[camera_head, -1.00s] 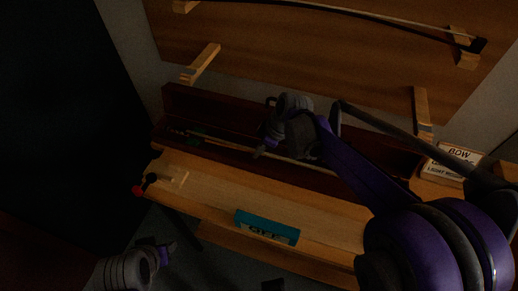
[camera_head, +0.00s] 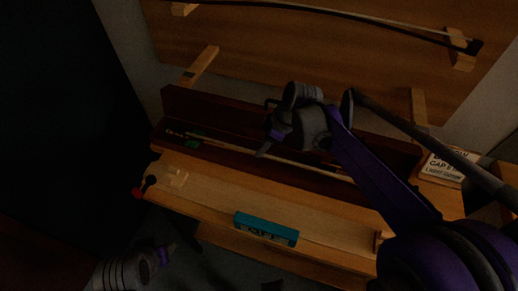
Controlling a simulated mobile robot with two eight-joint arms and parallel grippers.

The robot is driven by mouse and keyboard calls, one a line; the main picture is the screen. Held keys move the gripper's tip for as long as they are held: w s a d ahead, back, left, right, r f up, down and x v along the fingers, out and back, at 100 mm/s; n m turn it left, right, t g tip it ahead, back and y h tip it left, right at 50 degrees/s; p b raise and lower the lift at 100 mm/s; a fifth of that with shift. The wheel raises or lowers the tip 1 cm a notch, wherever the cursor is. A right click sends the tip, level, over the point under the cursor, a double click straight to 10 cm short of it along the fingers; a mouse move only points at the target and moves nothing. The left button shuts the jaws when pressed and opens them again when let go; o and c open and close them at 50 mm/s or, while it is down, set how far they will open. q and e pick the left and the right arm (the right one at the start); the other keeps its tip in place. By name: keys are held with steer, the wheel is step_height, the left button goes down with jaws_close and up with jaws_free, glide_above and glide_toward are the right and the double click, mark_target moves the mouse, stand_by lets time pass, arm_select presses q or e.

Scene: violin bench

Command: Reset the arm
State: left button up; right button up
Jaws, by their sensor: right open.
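My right gripper (camera_head: 268,145) is above the long dark red case (camera_head: 230,117) at the back of the bench. It is open, and I see nothing between its fingers. Its arm comes in from the lower right and hides the right part of the case. A thin bow (camera_head: 300,166) lies in the case, below and behind the gripper. My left gripper (camera_head: 168,250) is low at the bottom left, off the bench's front edge. It is dark, and its fingers are too unclear to judge.
A teal box (camera_head: 266,228) sits at the bench's (camera_head: 225,190) front edge. A small wooden block with a red-and-black piece (camera_head: 145,187) is at the left end. A lettered card (camera_head: 447,168) stands at the right. Another bow (camera_head: 340,15) rests on wall pegs.

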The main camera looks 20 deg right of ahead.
steer(key=v, duration=0.6)
steer(key=shift+s+r, duration=0.15)
